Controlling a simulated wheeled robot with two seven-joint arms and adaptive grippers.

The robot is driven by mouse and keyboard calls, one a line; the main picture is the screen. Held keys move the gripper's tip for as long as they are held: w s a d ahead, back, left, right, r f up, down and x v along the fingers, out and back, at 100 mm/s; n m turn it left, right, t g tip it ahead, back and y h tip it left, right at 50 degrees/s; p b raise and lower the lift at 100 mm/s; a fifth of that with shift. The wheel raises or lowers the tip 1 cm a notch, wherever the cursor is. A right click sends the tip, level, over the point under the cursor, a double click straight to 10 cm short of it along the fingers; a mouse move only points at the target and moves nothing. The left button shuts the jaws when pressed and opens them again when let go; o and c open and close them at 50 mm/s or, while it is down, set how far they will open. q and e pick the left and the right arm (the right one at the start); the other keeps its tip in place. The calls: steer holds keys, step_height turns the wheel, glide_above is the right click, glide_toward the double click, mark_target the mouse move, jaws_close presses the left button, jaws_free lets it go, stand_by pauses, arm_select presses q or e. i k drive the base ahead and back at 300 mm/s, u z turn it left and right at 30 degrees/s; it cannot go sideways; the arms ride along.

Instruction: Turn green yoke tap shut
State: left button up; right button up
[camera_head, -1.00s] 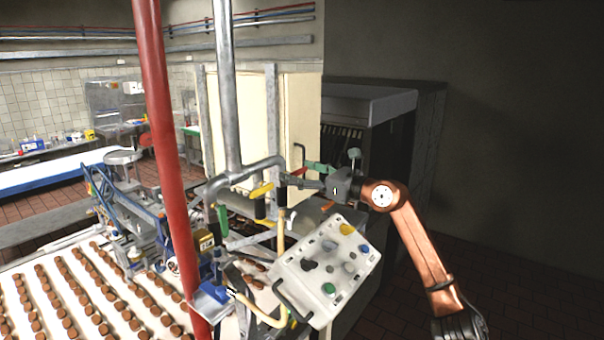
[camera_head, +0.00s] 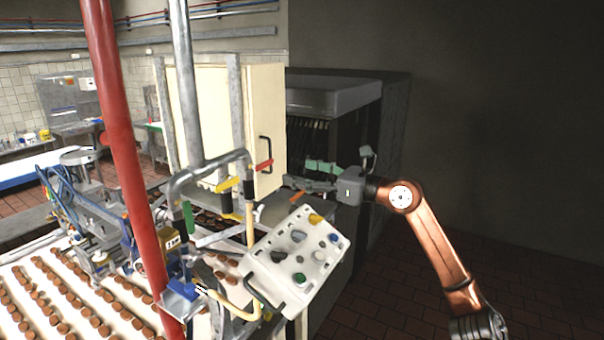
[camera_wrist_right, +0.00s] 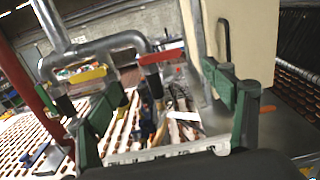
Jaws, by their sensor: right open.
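The green yoke tap (camera_head: 188,217) has a handle that hangs upright at the left end of the grey pipe yoke (camera_head: 205,172). A yellow tap handle (camera_head: 227,185) and a red tap handle (camera_head: 264,165) sit further right on the yoke. My right gripper (camera_head: 297,176) is open and empty, right of the red handle and apart from the green tap. In the right wrist view its green fingers (camera_wrist_right: 165,90) are spread, with the yellow handle (camera_wrist_right: 82,75) and red handle (camera_wrist_right: 160,57) beyond. My left gripper is out of view.
A tilted control panel (camera_head: 295,258) with coloured knobs stands below my right gripper. A red post (camera_head: 120,140) rises left of the yoke. A cream cabinet (camera_head: 265,110) stands behind it. Rows of brown biscuits lie on the conveyor (camera_head: 60,300). Open floor lies at right.

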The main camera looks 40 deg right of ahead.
mark_target(187, 214)
steer(key=u, duration=0.05)
steer(key=k, duration=1)
steer(key=z, duration=0.05)
